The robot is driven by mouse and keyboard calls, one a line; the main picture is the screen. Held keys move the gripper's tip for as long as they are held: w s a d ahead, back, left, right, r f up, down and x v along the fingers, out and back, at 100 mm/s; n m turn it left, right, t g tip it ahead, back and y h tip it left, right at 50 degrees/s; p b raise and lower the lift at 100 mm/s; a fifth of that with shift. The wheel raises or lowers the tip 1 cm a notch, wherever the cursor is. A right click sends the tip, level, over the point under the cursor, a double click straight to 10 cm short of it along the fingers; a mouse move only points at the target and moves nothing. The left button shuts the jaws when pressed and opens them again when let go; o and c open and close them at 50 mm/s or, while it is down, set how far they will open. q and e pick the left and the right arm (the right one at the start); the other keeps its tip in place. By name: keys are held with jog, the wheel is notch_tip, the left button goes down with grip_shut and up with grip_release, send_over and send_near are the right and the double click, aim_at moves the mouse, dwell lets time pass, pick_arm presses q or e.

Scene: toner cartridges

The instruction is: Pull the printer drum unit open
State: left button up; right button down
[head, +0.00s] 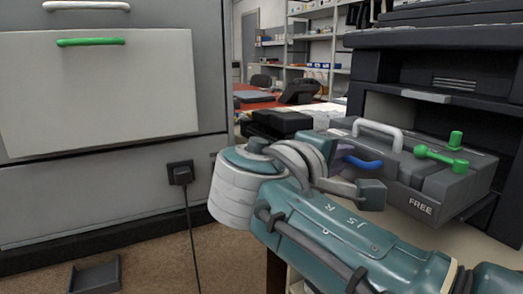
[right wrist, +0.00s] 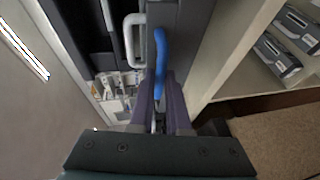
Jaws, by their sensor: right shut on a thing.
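The printer drum unit (head: 405,170) is a dark grey block at the right of the head view, marked "FREE". It sticks out of the opening in the black printer (head: 440,70). It carries a white handle (head: 378,128), a blue handle (head: 363,163) and a green lever (head: 442,157). My right gripper (head: 340,165) is at the left side of the unit, partly hidden by its own wrist. In the right wrist view its fingers (right wrist: 161,112) are closed around the near end of the blue handle (right wrist: 160,50); the white handle (right wrist: 129,35) is beside it. My left gripper is out of view.
A grey cabinet (head: 100,190) with white and green handles stands at the left. A plug and cable (head: 181,175) hang from it. Shelves (head: 310,50) and a red table (head: 270,103) are behind. Boxes (right wrist: 280,55) lie on a shelf in the right wrist view.

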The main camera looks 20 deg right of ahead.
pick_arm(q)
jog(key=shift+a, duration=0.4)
pick_arm(e)
jog(key=shift+s+a, duration=0.1)
jog(key=shift+a, duration=0.9)
jog(key=c, duration=0.9)
grip_release()
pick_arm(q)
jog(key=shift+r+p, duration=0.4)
pick_arm(e)
jog(key=v, duration=1)
